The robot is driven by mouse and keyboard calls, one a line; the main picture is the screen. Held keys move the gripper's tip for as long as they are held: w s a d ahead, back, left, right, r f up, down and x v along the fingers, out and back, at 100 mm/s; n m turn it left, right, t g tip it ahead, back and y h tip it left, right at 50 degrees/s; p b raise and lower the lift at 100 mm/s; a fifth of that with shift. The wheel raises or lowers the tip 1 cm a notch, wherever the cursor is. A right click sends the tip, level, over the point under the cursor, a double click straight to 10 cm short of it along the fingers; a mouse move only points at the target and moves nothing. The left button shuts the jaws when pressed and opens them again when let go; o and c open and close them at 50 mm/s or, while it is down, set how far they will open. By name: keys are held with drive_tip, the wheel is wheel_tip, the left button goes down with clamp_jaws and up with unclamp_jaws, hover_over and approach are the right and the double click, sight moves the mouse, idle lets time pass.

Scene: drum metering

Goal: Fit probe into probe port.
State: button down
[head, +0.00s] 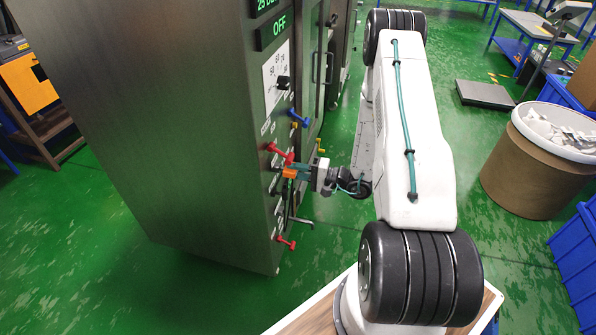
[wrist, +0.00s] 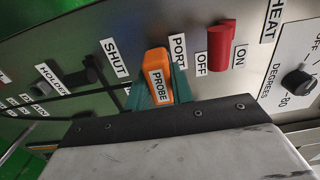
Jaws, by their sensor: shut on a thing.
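The probe (wrist: 157,65) has an orange handle labelled PROBE. It also shows in the head view (head: 289,173) as a small orange block at the cabinet face. My gripper (wrist: 158,92) has teal fingers shut on the handle from both sides. In the head view my gripper (head: 301,172) reaches the panel from the right. The PORT label (wrist: 178,51) is just right of the handle in the wrist view. The probe's tip and the port opening are hidden behind the handle, so I cannot tell whether the tip is in the port.
A red OFF/ON switch (wrist: 221,46) is close right of the probe, and a DEGREES knob (wrist: 297,83) further right. A black part (wrist: 88,72) is to the left. Red (head: 279,153) and blue (head: 298,118) levers stick out of the cabinet (head: 190,130).

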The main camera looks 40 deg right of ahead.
drive_tip(key=shift+w+a, duration=0.45)
drive_tip(key=shift+w, duration=0.05)
drive_tip(key=c, duration=1.1)
unclamp_jaws()
drive_tip(key=shift+d, duration=0.1)
drive_tip(key=v, duration=0.7)
drive_tip(key=shift+s+d, duration=0.2)
drive_tip(key=shift+s, duration=0.1)
